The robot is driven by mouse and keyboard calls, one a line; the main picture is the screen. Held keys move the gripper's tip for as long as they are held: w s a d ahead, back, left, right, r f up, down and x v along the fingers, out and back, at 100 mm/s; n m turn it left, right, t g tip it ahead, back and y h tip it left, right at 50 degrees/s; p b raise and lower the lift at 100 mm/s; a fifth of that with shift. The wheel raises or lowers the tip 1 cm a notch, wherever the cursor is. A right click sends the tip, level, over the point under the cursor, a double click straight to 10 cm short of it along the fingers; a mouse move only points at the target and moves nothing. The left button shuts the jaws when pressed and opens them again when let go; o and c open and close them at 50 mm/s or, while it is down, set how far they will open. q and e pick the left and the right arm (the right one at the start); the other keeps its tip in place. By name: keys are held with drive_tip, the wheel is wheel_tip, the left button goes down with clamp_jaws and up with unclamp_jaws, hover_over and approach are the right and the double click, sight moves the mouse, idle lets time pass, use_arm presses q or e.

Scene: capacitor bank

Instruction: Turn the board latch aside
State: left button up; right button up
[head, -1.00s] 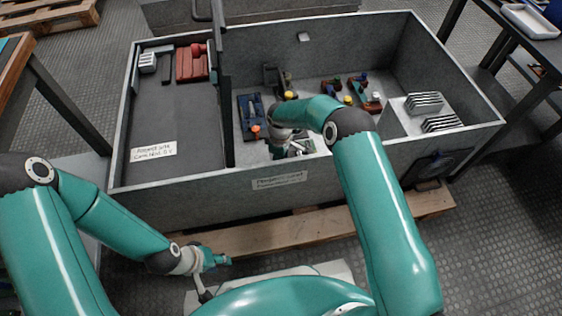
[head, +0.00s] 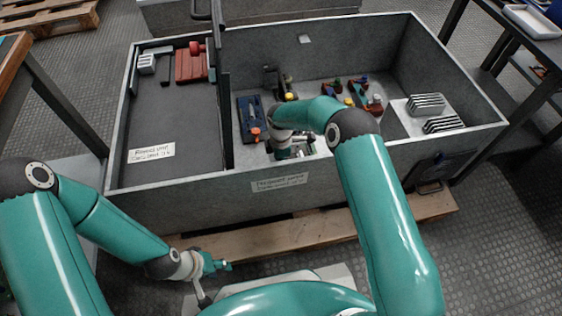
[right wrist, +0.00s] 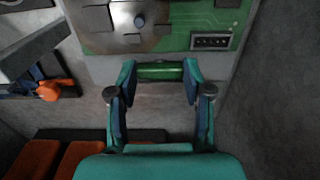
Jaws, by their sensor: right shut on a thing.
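A short green bar (right wrist: 160,71), apparently the board latch, lies crosswise between my right gripper's fingertips. My right gripper (right wrist: 160,76) is shut on it, one finger at each end. Just beyond it is a green circuit board (right wrist: 215,22) with dark parts and a white-edged connector. In the head view, my right gripper (head: 292,150) reaches down into the grey cabinet, and the arm hides the board and the bar. My left gripper (head: 215,264) hangs outside, in front of the cabinet, away from the board; its fingers are too small to read.
The open grey cabinet (head: 225,195) has a tall dark divider (head: 226,120). Left of it is a mostly bare panel with red blocks (head: 191,65). Right of it are a blue switch unit with an orange knob (head: 254,134) and finned white blocks (head: 425,103). The cabinet walls surround my right gripper.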

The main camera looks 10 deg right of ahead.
idle(0.4)
drive_tip(key=o, duration=1.2)
drive_tip(key=shift+c, duration=0.2)
drive_tip(key=shift+r, duration=0.1)
wheel_tip(320, 180, up, 12)
